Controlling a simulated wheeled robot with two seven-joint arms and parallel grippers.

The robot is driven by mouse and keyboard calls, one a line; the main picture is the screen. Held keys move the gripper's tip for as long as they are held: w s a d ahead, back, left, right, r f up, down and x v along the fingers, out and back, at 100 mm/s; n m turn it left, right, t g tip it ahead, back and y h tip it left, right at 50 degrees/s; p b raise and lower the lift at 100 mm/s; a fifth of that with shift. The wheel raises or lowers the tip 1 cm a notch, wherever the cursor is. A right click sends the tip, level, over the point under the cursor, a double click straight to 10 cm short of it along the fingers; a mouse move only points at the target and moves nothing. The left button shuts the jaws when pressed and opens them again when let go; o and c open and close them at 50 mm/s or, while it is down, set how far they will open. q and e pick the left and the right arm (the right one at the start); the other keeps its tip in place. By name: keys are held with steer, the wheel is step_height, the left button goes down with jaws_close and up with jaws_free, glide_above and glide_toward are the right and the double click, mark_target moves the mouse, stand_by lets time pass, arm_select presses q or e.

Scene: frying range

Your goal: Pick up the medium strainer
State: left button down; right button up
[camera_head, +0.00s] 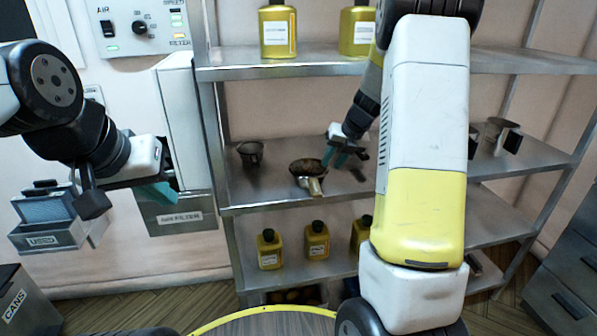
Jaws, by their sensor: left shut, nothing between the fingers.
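A dark round strainer (308,167) with a short light handle towards me sits on the middle metal shelf; by its size and place it looks like the medium one. My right gripper (344,158) is just right of and behind it, pointing down, its teal fingers apart with nothing seen between them. It does not appear to touch the strainer. My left gripper (165,193) is at the left, shut and empty, in front of the wall and far from the strainer.
A smaller dark cup-like strainer (251,153) stands left on the same shelf (262,187); another metal vessel (498,130) stands at its right. Yellow bottles (278,30) stand on the shelves above and below. A box marked USED (45,238) is at the left.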

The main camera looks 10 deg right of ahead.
steer(key=x, duration=0.4)
steer(key=shift+w+a+f, duration=0.2)
jaws_close()
stand_by(1.2)
